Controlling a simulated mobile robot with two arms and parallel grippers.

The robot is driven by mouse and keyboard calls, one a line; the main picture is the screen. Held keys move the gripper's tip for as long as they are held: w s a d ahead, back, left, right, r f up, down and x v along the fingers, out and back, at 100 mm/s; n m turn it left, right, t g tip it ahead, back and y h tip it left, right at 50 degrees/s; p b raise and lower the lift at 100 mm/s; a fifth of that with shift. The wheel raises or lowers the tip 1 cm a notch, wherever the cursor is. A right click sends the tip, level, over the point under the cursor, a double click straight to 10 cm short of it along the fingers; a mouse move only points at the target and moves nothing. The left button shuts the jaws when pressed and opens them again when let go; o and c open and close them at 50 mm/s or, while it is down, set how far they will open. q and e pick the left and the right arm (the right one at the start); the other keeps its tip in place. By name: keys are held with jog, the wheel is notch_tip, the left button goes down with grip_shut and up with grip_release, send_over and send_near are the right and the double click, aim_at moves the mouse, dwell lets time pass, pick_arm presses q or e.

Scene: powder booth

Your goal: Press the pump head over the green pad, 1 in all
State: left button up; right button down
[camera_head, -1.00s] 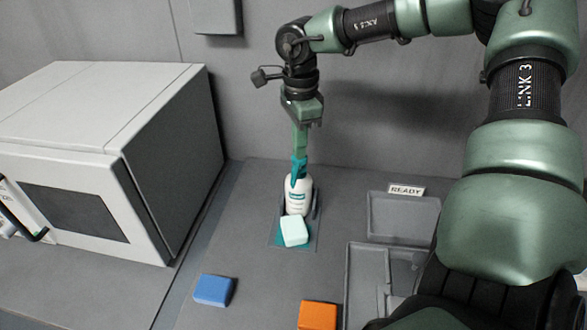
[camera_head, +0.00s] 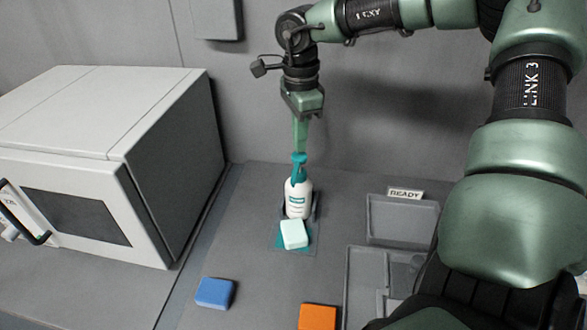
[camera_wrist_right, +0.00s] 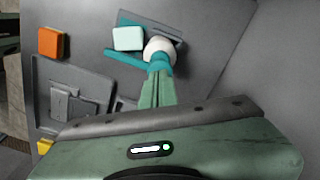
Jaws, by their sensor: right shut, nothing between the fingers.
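A white pump bottle (camera_head: 298,203) with a teal pump head (camera_head: 299,160) stands upright on the bench. In the right wrist view the white bottle (camera_wrist_right: 160,49) shows beyond the teal pump head (camera_wrist_right: 158,65). A pale green pad (camera_head: 294,234) lies in front of the bottle on a teal square (camera_head: 309,240); the pad also shows in the right wrist view (camera_wrist_right: 128,38). My right gripper (camera_head: 300,149) is shut and empty, pointing down directly above the pump head. Its fingertips (camera_wrist_right: 158,76) are at the head's top; I cannot tell whether they touch. My left gripper is not in view.
A blue block (camera_head: 215,293) and an orange block (camera_head: 318,316) lie at the front. Grey trays (camera_head: 402,218) with a READY sign (camera_head: 405,193) are at the right. A large white box-shaped oven (camera_head: 105,105) fills the left. A wall stands behind the bottle.

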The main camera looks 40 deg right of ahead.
notch_tip(320, 180, up, 6)
jog(key=p, duration=0.3)
dwell(0.5)
dwell(0.5)
